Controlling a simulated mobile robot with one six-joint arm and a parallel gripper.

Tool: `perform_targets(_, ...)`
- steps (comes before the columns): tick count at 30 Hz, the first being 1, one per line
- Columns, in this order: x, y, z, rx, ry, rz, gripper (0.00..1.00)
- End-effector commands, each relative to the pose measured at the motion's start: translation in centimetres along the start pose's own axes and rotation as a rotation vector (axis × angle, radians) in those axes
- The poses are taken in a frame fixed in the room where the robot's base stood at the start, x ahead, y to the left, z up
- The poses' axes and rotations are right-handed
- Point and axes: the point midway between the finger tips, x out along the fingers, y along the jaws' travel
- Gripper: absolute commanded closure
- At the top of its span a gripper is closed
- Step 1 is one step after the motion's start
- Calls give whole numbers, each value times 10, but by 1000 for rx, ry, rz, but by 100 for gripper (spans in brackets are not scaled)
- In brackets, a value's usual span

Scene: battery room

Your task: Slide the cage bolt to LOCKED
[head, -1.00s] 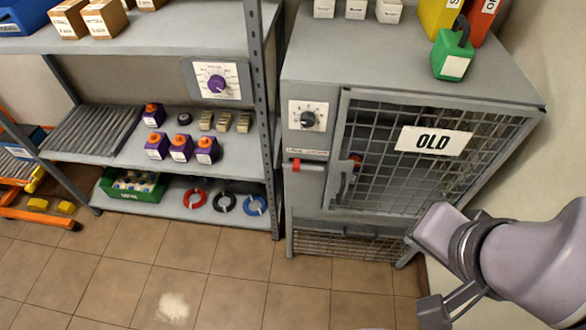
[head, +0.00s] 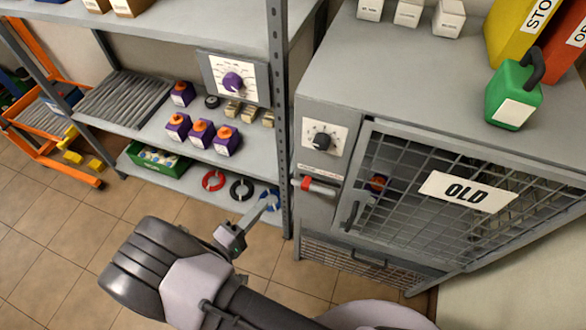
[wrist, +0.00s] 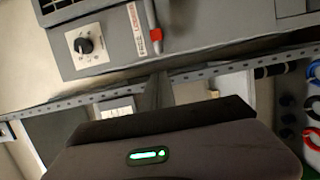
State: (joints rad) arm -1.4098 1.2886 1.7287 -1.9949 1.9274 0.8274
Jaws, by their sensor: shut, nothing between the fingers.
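The cage bolt (head: 322,188) is a pale rod with a red end (head: 306,184) on the grey cabinet front, left of the mesh cage door (head: 440,190). In the wrist view the red part (wrist: 156,34) sits beside a label strip (wrist: 137,22) with red lettering too small to read surely. I cannot tell whether the rod reaches into the door. My gripper (head: 268,199) is shut and empty, left of the bolt and lower in the head view, apart from it.
A black dial (head: 321,141) is above the bolt, and a door handle (head: 351,214) is right of it. A shelf post (head: 280,120) stands close left of the cabinet. Shelves hold purple blocks (head: 201,132) and coloured rings (head: 213,181). The cage carries an OLD sign (head: 466,192).

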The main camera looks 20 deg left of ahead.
Motion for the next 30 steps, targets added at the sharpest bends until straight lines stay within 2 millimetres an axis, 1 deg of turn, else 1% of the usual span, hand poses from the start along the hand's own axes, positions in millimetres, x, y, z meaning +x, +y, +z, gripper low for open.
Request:
perform_targets(1,-5,-5,-2,-1,25,9,100)
perform_targets(4,-8,-8,-4,0,43,15,100)
perform_targets(11,-6,-7,-4,-2,39,14,100)
perform_targets(13,-2,-8,-4,-2,38,14,100)
perform_targets(17,20,-8,-4,-1,34,14,100)
perform_targets(27,94,-8,-6,-2,34,13,100)
perform_targets(28,97,-8,-4,-3,35,13,100)
perform_targets(30,99,-7,8,-6,38,13,100)
